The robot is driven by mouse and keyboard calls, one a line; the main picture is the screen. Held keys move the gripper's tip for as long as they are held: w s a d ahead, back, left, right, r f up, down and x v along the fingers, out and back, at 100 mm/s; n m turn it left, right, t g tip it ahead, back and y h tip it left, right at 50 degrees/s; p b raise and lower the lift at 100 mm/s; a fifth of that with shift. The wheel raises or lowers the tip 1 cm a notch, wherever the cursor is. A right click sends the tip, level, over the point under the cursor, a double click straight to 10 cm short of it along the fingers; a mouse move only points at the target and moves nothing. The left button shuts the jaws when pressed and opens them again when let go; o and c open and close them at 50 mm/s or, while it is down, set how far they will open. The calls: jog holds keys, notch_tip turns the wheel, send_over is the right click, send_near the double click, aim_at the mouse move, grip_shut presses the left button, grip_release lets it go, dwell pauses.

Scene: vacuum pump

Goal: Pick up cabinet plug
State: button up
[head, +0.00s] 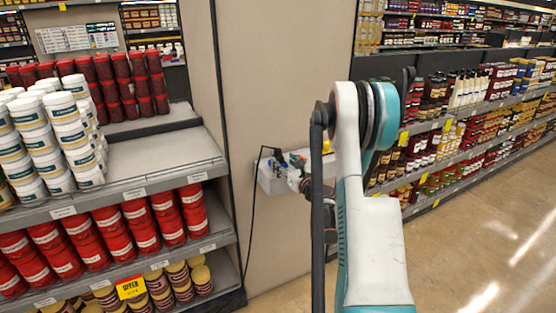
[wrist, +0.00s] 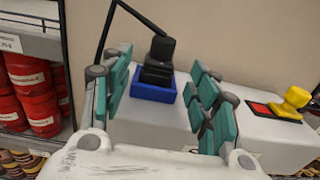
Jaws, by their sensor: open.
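The cabinet plug looks like a black plug (wrist: 159,58) standing upright in a small blue tray (wrist: 151,92) on a white ledge. A black cable runs from its top up and to the left. My gripper (wrist: 161,68) is open, with one teal-padded finger left of the plug and the other right of it in the wrist view. I see no contact, and the distance left along the view is hard to judge. In the head view, my gripper (head: 297,169) is at the ledge, small and partly hidden by my arm; the plug (head: 276,153) shows just left of it.
A yellow knob (wrist: 295,98) on a red and black base sits right of the tray on the white ledge (head: 269,182). A beige wall panel (head: 285,80) stands behind. Shelves of red tubs (head: 80,240) are left; floor is clear at right.

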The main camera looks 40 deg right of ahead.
aim_at(280, 158)
jog(key=shift+b+x, duration=0.55)
jog(key=shift+x, duration=2.3)
jog(key=c, duration=1.2)
